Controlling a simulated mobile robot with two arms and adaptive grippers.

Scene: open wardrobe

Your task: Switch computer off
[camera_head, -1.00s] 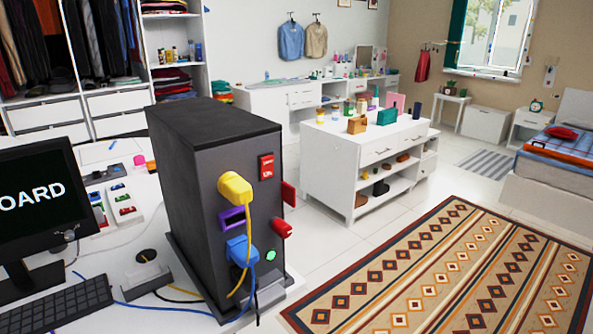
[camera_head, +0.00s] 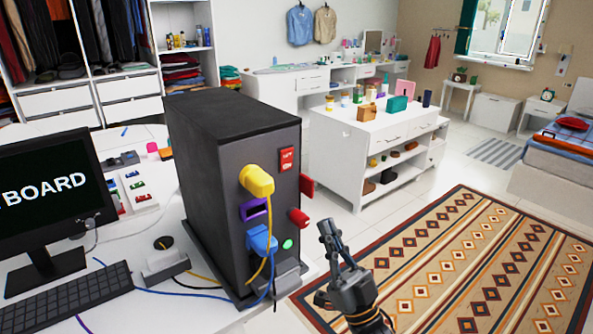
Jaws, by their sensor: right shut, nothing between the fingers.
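The black computer tower (camera_head: 218,180) stands upright on the white desk. Its front panel carries a red rocker switch (camera_head: 287,159) at the upper right, a yellow plug (camera_head: 257,181) with a yellow cable, a purple-framed socket (camera_head: 253,209), a blue plug (camera_head: 261,241) and a small green round button (camera_head: 287,244). A red part (camera_head: 298,217) sticks out at the panel's right edge. The monitor (camera_head: 52,195) shows the word "BOARD". My right gripper (camera_head: 326,260) is shut and empty, to the right of the tower's lower front and apart from it. My left gripper is out of view.
A keyboard (camera_head: 70,301), a small grey box with a black knob (camera_head: 165,258) and loose cables lie on the desk left of the tower. A white drawer island (camera_head: 345,165) stands behind. The patterned rug (camera_head: 480,265) on the right is clear.

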